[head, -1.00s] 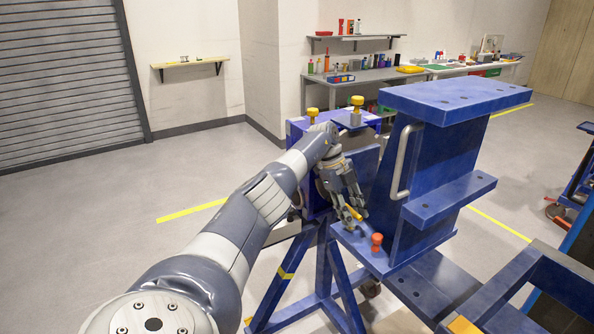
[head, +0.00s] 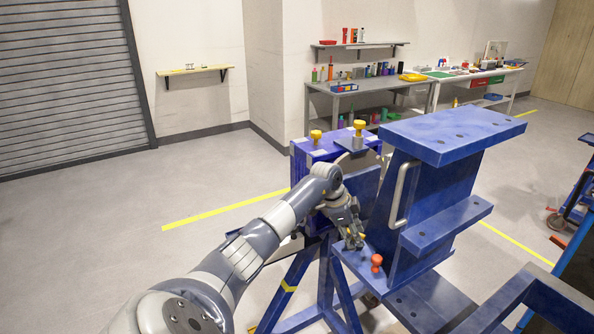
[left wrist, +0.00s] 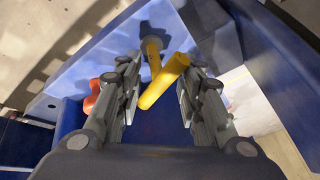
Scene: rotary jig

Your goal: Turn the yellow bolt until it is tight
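The yellow bolt (left wrist: 163,82) has a bar-shaped head on a short shaft and stands on the blue jig, as my left wrist view shows. In the head view only a bit of the yellow bolt (head: 362,240) shows beside my left fingers. My left gripper (head: 352,238) points down at the bolt, low on the near side of the jig. In the wrist view the two fingers of my left gripper (left wrist: 160,78) stand apart, one on each side of the bolt's bar, with gaps visible. My right gripper is not in view.
An orange-red knob (head: 376,262) stands close to the left gripper. The blue jig plate (head: 425,205) with a grey handle (head: 404,195) rises just right of the hand. Two yellow knobs (head: 359,128) sit on top of the jig's purple-blue block. Floor at left is clear.

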